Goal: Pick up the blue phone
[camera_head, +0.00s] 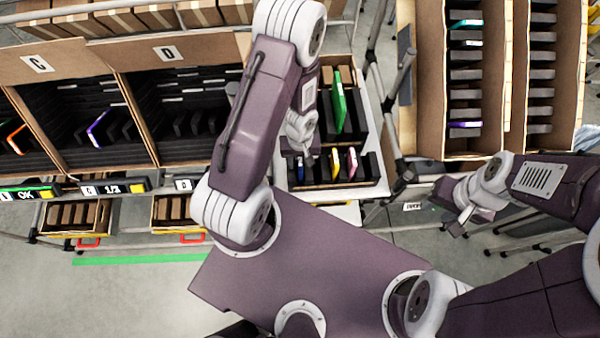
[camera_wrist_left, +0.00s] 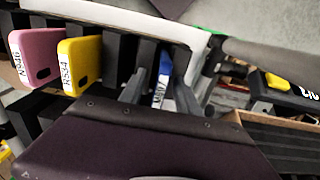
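The blue phone (camera_wrist_left: 165,66) stands on edge in a slotted black rack, with a white label on its near edge. In the left wrist view it shows between the two fingers of my left gripper (camera_wrist_left: 160,88), which are apart on either side of it. I cannot tell whether they touch it. In the head view my left gripper (camera_head: 304,146) is over the left side of the front rack, and the blue phone is hard to make out there. My right gripper (camera_head: 457,222) is far to the right, away from the rack; its fingers are too small to judge.
A yellow phone (camera_wrist_left: 80,62) and a pink phone (camera_wrist_left: 36,56) stand in the same rack. A green phone (camera_head: 339,102) stands in the rack behind. Tilted cartons (camera_head: 55,62) with phones are at the left, and more cartons (camera_head: 430,85) are at the right.

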